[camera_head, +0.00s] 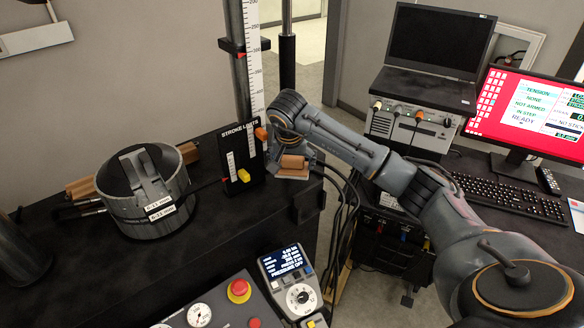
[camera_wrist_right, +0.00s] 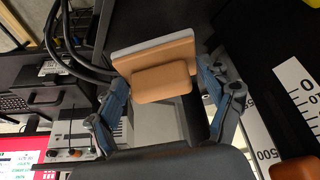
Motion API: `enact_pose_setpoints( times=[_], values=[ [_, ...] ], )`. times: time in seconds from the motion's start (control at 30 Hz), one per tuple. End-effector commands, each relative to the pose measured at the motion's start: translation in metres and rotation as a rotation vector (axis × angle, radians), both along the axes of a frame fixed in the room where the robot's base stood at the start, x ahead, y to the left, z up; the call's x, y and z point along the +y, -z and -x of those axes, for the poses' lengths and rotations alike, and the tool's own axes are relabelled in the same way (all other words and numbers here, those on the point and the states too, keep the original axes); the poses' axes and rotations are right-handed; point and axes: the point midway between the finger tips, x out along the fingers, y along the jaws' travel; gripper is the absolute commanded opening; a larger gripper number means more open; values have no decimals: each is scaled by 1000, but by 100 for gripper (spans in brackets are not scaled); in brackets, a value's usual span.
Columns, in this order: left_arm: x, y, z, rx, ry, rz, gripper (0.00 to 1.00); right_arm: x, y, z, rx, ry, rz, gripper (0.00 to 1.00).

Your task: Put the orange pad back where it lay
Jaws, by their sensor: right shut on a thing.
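The orange pad (camera_wrist_right: 160,82) shows in the right wrist view as a tan-orange block with a pale grey layer along its far edge. It sits between the two blue-grey fingers of my right gripper (camera_wrist_right: 164,92), which is shut on it. In the head view the orange pad (camera_head: 292,163) is held in the air at my right gripper (camera_head: 292,170), just right of the black stroke-limits panel (camera_head: 240,155). The spot beneath the pad is partly hidden by the gripper. My left gripper is not in view.
A grey round clamp head (camera_head: 148,190) stands on the dark bench at left. A tall white scale (camera_head: 252,60) rises behind the panel. The control console (camera_head: 215,305) with a red button is in front. Black cables hang right of the gripper. Bare bench lies front left.

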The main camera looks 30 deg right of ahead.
Motion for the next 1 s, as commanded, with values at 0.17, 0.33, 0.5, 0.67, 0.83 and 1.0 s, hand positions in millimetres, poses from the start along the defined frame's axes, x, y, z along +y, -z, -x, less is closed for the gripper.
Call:
enact_pose_setpoints(
  times=[0.17, 0.33, 0.5, 0.67, 0.83, 1.0],
  values=[
    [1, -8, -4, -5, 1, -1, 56, -2, 14, -6, 5, -1, -1, 55],
    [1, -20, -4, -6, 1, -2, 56, -2, 34, -6, 4, -1, -1, 55],
    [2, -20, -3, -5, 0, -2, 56, -3, 40, -7, -1, -1, 1, 55],
    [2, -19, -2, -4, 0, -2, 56, -3, 40, -6, -1, -1, 1, 55],
    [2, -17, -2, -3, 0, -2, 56, -3, 43, -6, 0, -1, 0, 90],
    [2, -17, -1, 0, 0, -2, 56, -3, 43, -6, 0, -1, 0, 100]
  ],
)
